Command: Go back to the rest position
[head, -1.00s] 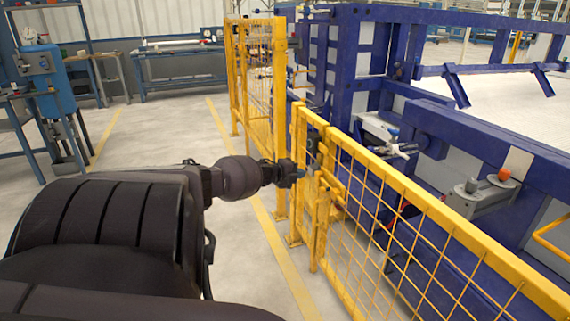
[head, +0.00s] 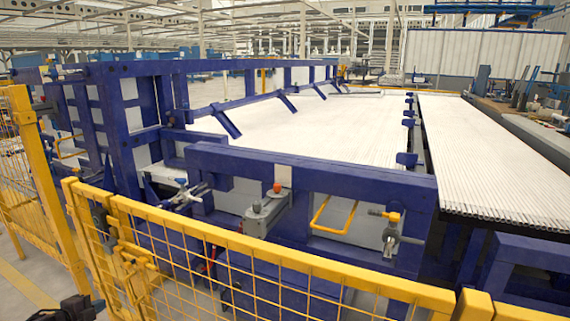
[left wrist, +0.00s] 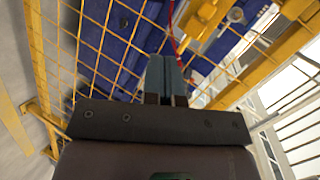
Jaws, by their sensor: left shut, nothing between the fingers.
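My left gripper (head: 80,308) shows as a dark shape at the bottom left edge of the head view, mostly cut off by the frame. In the left wrist view, its two grey fingers (left wrist: 165,78) are together, with nothing between them. They point toward the yellow mesh fence (left wrist: 95,45) and a blue frame behind it. I cannot tell how far the fingers are from the mesh. My right gripper is in neither view.
The yellow fence (head: 240,262) runs across the front of the head view. Behind it stands a blue machine frame (head: 310,176) with clamps and an orange knob (head: 277,187). White pipes (head: 490,150) lie in a wide bed at right. Bare floor (head: 22,295) shows at bottom left.

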